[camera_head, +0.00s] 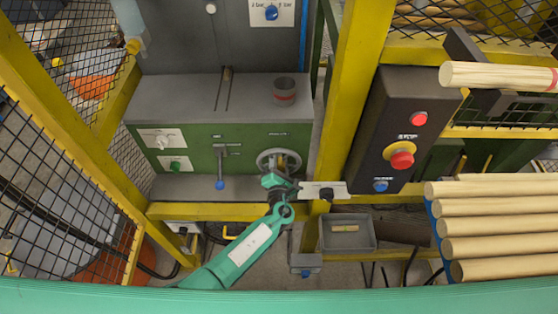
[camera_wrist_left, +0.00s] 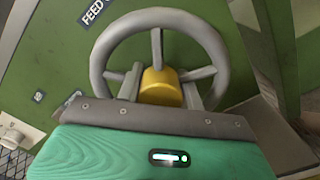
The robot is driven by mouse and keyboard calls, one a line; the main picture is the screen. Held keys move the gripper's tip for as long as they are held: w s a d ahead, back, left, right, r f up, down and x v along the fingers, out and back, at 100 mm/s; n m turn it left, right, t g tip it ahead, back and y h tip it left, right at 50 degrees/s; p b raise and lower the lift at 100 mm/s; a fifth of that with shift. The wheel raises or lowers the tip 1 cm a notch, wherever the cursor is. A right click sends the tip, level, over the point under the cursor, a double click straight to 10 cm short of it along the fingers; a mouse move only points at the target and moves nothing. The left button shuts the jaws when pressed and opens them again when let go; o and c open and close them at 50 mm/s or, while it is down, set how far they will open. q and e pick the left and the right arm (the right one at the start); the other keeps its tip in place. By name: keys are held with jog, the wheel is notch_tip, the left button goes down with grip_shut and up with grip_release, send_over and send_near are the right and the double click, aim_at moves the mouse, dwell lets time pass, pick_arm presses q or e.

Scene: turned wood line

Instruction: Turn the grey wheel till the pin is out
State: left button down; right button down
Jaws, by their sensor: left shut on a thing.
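The grey wheel (camera_head: 278,150) is on the front of the green machine housing (camera_head: 225,135), at its lower right. In the left wrist view the wheel (camera_wrist_left: 160,18) shows large, with spokes and a yellow hub (camera_wrist_left: 160,87). My left gripper (camera_head: 281,174) reaches the wheel from below. In the left wrist view its fingers (camera_wrist_left: 161,92) stand on either side of the yellow hub and are shut on it. The lower part of the wheel is hidden by the gripper. I cannot make out the pin for certain; a small brown piece (camera_head: 227,73) stands at a slot on the housing top.
A lever with a blue knob (camera_head: 220,184) hangs left of the wheel. A dark control box (camera_head: 408,110) with red and blue buttons stands right of a yellow post (camera_head: 352,90). Wooden rods (camera_head: 500,225) lie at the right. A grey bin (camera_head: 348,232) sits below.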

pick_arm(q)
jog(key=c, duration=1.1)
grip_release()
jog(key=shift+o, duration=1)
jog(key=s+b, duration=0.2)
jog(key=s, duration=1.2)
jog(key=shift+w, duration=0.1)
